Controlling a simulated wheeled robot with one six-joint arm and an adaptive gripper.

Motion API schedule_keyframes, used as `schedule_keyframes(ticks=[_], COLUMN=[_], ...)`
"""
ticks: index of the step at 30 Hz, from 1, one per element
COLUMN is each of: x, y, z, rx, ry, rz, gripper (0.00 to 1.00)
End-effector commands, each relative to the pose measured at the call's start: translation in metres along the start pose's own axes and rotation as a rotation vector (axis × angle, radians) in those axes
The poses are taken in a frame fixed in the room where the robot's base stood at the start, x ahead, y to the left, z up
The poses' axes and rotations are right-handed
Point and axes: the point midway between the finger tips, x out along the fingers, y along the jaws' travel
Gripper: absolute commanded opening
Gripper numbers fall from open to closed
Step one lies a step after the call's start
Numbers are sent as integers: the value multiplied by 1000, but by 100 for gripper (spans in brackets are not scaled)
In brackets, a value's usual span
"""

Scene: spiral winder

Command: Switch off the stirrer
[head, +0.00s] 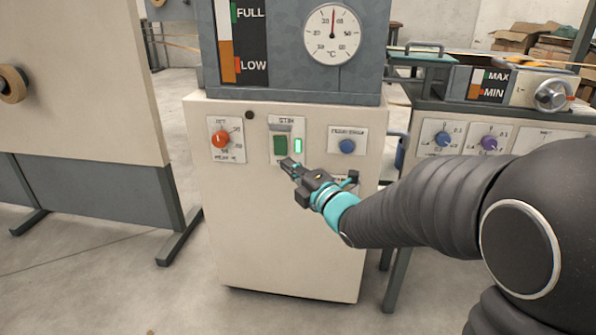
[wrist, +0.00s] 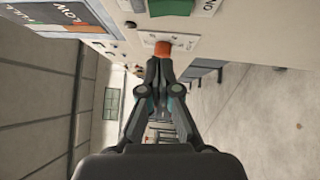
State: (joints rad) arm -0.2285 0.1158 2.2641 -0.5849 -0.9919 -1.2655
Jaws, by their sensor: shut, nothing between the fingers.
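The stirrer switch is a green rocker (head: 280,145) on a light plate marked STIR on the front of a cream cabinet. A green lamp (head: 298,146) beside it is lit. In the wrist view the green rocker (wrist: 171,6) is at the top edge, partly cut off. My gripper (head: 287,163) is shut and empty, its tips in front of the plate's lower edge, just below the rocker. In the wrist view my gripper (wrist: 160,64) is shut, with the orange knob beyond its tips. I cannot tell whether the tips touch the panel.
An orange knob (head: 220,139) is left of the switch and a blue button (head: 347,146) right of it. Above are a level gauge (head: 237,42) and a temperature dial (head: 332,33). A neighbouring machine with blue and purple knobs (head: 488,143) stands at right. Floor (head: 110,255) shows at left.

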Motion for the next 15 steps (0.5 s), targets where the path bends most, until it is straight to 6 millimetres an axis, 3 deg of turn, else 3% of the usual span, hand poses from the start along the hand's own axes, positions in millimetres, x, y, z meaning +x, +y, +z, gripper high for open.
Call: schedule_keyframes(ticks=[8, 15], x=[52, 71], y=[1, 1], z=[0, 23], rx=[1, 1], ry=[2, -1], rz=[1, 0], gripper=[0, 0])
